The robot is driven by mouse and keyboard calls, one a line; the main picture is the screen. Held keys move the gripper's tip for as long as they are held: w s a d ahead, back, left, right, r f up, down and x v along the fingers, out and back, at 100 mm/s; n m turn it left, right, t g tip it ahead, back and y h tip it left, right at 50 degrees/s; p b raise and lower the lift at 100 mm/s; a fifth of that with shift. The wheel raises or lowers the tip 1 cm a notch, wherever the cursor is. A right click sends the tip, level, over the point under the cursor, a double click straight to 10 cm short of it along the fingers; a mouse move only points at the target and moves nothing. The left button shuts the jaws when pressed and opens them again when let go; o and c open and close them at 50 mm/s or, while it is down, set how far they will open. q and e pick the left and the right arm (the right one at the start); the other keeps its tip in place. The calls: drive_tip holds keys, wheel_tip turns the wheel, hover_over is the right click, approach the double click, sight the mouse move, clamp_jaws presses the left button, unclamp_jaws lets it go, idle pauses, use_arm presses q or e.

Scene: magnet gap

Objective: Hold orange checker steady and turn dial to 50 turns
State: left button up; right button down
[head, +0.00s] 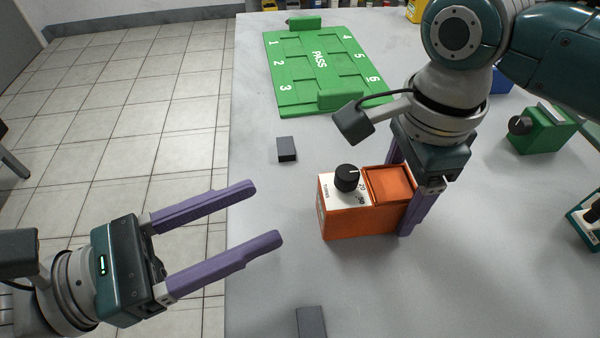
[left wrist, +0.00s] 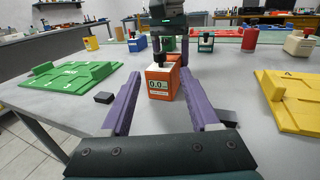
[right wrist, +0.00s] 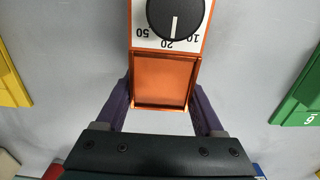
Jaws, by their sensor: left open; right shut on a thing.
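The orange checker (head: 362,217) stands upright on the grey table. Its white top plate carries a black dial (head: 346,178), with a numbered scale. In the right wrist view the white line on the dial (right wrist: 175,18) points at the 20 mark, with 50 and 10 to either side. In the left wrist view a small display shows on the checker's front (left wrist: 159,85); its digits look like zeros. My right gripper (head: 405,197) is shut on the checker's dial-free end, one finger on each side. My left gripper (head: 267,213) is open and empty, left of the checker and apart from it.
A green PASS board (head: 290,75) lies behind the checker. Small dark blocks lie on the table, one behind left (head: 287,149) and one in front (head: 311,322). A green box with a black knob (head: 545,130) stands right. Table left of the checker is clear.

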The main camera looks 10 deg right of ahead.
sight(354, 167)
use_arm(q)
drive_tip(key=d+n+t, duration=0.1)
drive_tip(key=s+d+n+t+y, duration=0.1)
drive_tip(key=t, duration=0.1)
drive_tip(key=d+n+t, duration=0.1)
drive_tip(key=d, duration=0.1)
drive_tip(key=shift+s+y, duration=0.35)
drive_tip(key=shift+y, duration=0.05)
drive_tip(key=shift+s+d+n+t+y, duration=0.1)
drive_tip(key=shift+d+n+t+y, duration=0.2)
drive_tip(key=shift+n+t+y, duration=0.25)
drive_tip(key=shift+s+d+n+t+y, duration=0.1)
drive_tip(key=shift+d+n+t+y, duration=0.15)
drive_tip(key=shift+n+t+y, duration=0.25)
drive_tip(key=shift+y, duration=0.25)
drive_tip(key=x, duration=1.2)
drive_tip(key=shift+w+r, duration=0.1)
clamp_jaws()
